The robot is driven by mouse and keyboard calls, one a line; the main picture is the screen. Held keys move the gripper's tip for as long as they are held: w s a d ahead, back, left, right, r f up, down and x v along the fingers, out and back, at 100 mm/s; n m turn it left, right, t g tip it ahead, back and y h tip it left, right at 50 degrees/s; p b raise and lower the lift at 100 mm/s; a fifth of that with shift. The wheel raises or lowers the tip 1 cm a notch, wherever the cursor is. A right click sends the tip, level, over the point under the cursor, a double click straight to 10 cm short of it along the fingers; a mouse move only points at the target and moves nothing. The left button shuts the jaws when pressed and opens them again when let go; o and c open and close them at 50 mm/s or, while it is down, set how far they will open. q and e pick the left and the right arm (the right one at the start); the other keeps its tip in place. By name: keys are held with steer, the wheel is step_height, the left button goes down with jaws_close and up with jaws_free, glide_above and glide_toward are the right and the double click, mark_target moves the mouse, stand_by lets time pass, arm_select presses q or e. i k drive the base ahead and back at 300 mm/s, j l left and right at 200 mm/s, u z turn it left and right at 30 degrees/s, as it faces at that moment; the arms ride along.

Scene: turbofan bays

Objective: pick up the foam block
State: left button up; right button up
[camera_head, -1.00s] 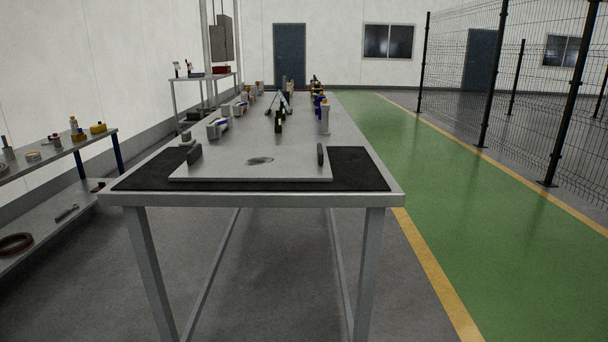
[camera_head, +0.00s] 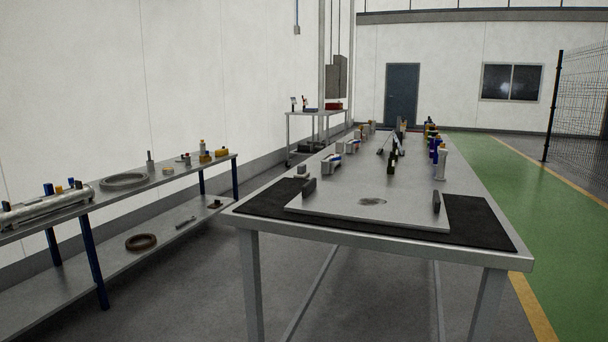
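A long metal table (camera_head: 375,260) stands ahead of me. A light grey plate (camera_head: 340,207) lies on a black mat (camera_head: 478,229) at its near end, with a dark smudge on its top. A small grey block (camera_head: 301,171) sits behind the plate's left side. A dark upright piece (camera_head: 309,188) stands at the plate's left edge and another dark piece (camera_head: 436,202) at its right edge. I cannot tell which of these, if any, is the foam block. Neither of my grippers is in view.
A shelf bench (camera_head: 205,171) along the left wall holds a ring (camera_head: 124,181), a metal tube (camera_head: 45,207) and small bottles. Several bottles and tools stand farther along the table. A green walkway (camera_head: 530,190) and wire fence (camera_head: 590,95) are at the right; grey floor is clear between benches.

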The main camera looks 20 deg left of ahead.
mark_target(301, 173)
steer(key=i+j+z, duration=0.15)
steer(key=j, duration=0.15)
steer(key=i+j+z, duration=0.2)
steer(key=j, duration=0.15)
steer(key=j+z, duration=0.15)
steer(key=j, duration=0.2)
steer(key=j+z, duration=0.5)
steer(key=j, duration=0.65)
steer(key=k+j+z, duration=0.15)
steer(key=j, duration=0.2)
steer(key=k+j+z, duration=0.2)
steer(key=j, duration=0.15)
steer(key=k+j+z, duration=0.15)
steer(key=j, duration=0.2)
steer(key=k+j+z, duration=0.2)
steer(key=j, duration=0.15)
steer(key=j+z, duration=0.2)
steer(key=j, duration=0.15)
steer(key=k+j+z, duration=0.15)
steer(key=j+z, duration=0.3)
steer(key=j, duration=0.3)
steer(key=k+j+z, duration=0.1)
steer(key=j+z, duration=0.15)
steer(key=j, duration=0.4)
steer(key=j+z, duration=0.45)
steer(key=j, duration=0.65)
